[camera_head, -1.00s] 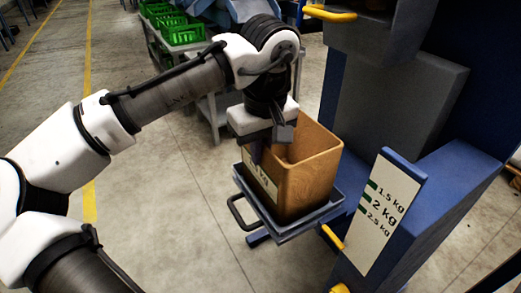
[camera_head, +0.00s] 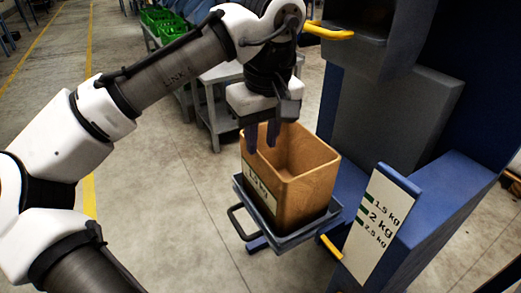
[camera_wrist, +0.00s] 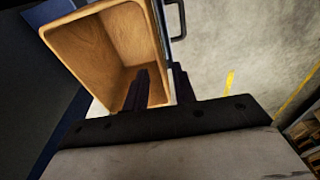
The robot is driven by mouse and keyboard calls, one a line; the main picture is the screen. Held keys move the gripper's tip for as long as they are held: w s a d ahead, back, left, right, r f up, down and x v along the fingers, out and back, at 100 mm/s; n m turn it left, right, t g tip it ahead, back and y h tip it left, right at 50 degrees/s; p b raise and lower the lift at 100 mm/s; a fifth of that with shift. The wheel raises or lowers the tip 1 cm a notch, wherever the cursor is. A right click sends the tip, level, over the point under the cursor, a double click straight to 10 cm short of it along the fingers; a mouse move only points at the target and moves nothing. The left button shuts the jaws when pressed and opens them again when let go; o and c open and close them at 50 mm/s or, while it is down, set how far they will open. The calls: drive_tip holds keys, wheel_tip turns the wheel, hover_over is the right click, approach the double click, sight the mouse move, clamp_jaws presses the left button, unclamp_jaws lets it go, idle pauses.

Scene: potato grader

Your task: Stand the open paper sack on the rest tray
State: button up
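The open paper sack (camera_head: 308,182) is brown, box-shaped and labelled on its left side. It stands upright on the dark rest tray (camera_head: 287,243), mouth up and empty as far as I can see. In the wrist view I look into the sack (camera_wrist: 125,35), and part of the tray (camera_wrist: 158,12) shows beside it. My gripper (camera_head: 262,149) is above the sack's left rim, pointing down. In the wrist view the gripper (camera_wrist: 160,80) has one finger over the mouth and one outside the wall.
The blue grader body (camera_head: 440,205) stands right of the tray, with a weight sign (camera_head: 376,222) and yellow handles (camera_head: 329,31). A grey hopper hangs above right. A grey cart (camera_head: 215,105) and green crates (camera_head: 165,22) stand behind. The floor at left is clear.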

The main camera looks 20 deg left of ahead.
drive_tip(key=r, duration=0.3)
drive_tip(key=r+p, duration=0.1)
drive_tip(key=r, duration=0.1)
drive_tip(key=shift+s+d+r, duration=0.15)
drive_tip(key=shift+s+d, duration=0.05)
drive_tip(key=shift+s, duration=0.05)
drive_tip(key=shift+c, duration=0.2)
idle(0.8)
